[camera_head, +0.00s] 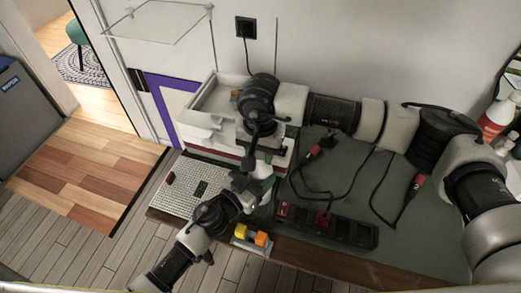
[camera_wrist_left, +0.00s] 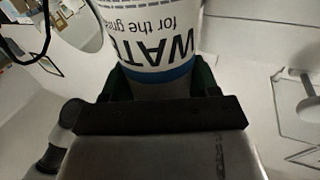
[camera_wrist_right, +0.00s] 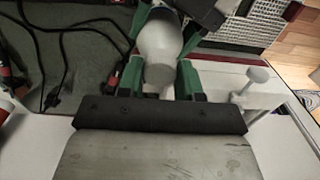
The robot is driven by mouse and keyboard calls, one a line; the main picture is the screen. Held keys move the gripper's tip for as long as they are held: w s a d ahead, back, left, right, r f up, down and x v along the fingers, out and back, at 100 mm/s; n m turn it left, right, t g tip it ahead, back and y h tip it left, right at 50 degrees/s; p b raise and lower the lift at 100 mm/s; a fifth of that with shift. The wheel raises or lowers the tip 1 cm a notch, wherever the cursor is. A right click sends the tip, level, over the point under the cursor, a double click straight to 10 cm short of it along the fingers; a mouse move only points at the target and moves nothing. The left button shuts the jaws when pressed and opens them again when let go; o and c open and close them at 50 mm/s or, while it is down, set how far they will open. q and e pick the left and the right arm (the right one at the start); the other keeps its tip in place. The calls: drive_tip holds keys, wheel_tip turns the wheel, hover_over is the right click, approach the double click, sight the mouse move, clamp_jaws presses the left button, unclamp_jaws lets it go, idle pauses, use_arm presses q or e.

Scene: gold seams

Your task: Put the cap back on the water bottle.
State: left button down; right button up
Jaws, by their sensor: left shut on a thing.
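The water bottle (camera_head: 264,172) is largely hidden between my two arms in the head view. Its white label with dark lettering and a blue band (camera_wrist_left: 165,45) fills the top of the left wrist view. My left gripper (camera_head: 247,188) is shut on the bottle's body. My right gripper (camera_wrist_right: 160,78) is above it, its green fingers apart on either side of the bottle's white, narrowing top (camera_wrist_right: 159,48). I cannot tell whether the fingers touch it. I cannot make out the cap as a separate thing.
A white open box (camera_head: 205,125) stands behind the grippers. A perforated grey plate (camera_head: 188,186) lies left. Bottles (camera_head: 497,117) stand far right.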

drive_tip(key=shift+c, duration=1.4)
drive_tip(key=m, duration=0.6)
drive_tip(key=shift+m, duration=0.4)
drive_tip(key=m, duration=1.6)
drive_tip(key=shift+m, duration=0.3)
drive_tip(key=m, duration=0.4)
drive_tip(key=shift+f, duration=0.1)
drive_tip(key=m, duration=0.3)
drive_tip(key=shift+m, duration=0.3)
drive_tip(key=o, duration=1.1)
wheel_tip(320, 180, up, 12)
drive_tip(key=shift+r, duration=0.1)
